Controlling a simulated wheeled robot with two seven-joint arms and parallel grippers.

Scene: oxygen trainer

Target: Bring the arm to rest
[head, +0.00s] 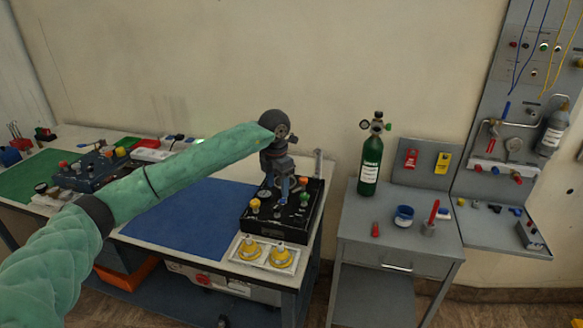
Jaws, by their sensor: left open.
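My left arm, in a green sleeve, reaches in from the left across the bench in the head view. Its dark wrist bends down, and the left gripper (277,193) points downward over the black control box (265,232) at the bench's right end. The jaws are open, and I see nothing held between them. I cannot tell whether the fingertips touch the box or its knobs. The gripper hides part of the box's back. My right gripper is not in view.
A blue mat (185,225) lies left of the box, and a white tray with yellow fittings (267,254) lies in front. A green oxygen cylinder (370,165) stands on the grey cabinet (365,225) to the right, with a blue-rimmed cup (404,216) and a red-handled tool (434,213).

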